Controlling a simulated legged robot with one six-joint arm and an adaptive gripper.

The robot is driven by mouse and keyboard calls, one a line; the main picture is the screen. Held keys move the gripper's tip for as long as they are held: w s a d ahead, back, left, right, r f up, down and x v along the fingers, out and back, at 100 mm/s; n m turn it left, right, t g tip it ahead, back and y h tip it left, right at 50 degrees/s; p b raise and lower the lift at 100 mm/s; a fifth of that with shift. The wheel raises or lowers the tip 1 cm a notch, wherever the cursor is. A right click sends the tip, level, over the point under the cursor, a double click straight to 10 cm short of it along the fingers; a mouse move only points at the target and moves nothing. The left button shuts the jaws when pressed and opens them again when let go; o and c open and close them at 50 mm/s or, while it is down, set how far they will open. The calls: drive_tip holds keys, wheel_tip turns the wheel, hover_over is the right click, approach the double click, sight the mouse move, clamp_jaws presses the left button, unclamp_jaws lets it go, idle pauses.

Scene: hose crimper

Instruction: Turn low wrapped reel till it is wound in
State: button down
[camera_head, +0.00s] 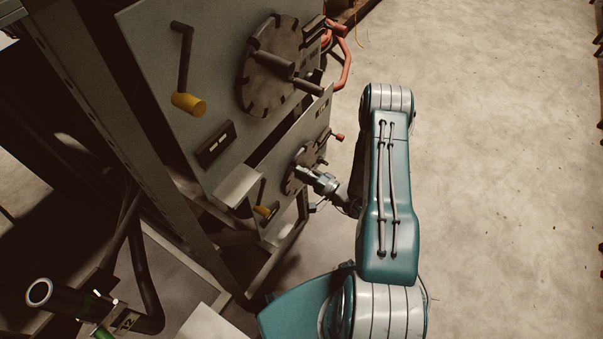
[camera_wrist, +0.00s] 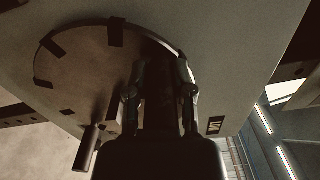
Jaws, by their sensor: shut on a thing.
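The low reel (camera_head: 298,172) is a small dark disc on the lower grey panel in the head view. In the wrist view the low reel (camera_wrist: 80,65) fills the upper left, with dark blocks around its rim and a short cylindrical peg (camera_wrist: 88,148) sticking out at the lower left. My gripper (camera_head: 311,175) is against the front of this reel. In the wrist view my gripper (camera_wrist: 160,75) has its two fingers around a dark part of the reel. The fingers and shadow hide that part, so I cannot tell its exact shape.
A larger notched reel (camera_head: 270,65) sits on the panel above. Yellow-handled cranks, one above (camera_head: 187,104) and one below (camera_head: 265,211), stand left of the reels. A red knob (camera_head: 340,137) is on the right edge. Open floor (camera_head: 500,170) lies to the right.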

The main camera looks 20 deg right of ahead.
drive_tip(key=shift+s+f, duration=0.15)
drive_tip(key=shift+f, duration=0.15)
drive_tip(key=shift+c, duration=2.4)
unclamp_jaws()
drive_tip(key=v, duration=1.2)
drive_tip(key=shift+d+r, duration=0.1)
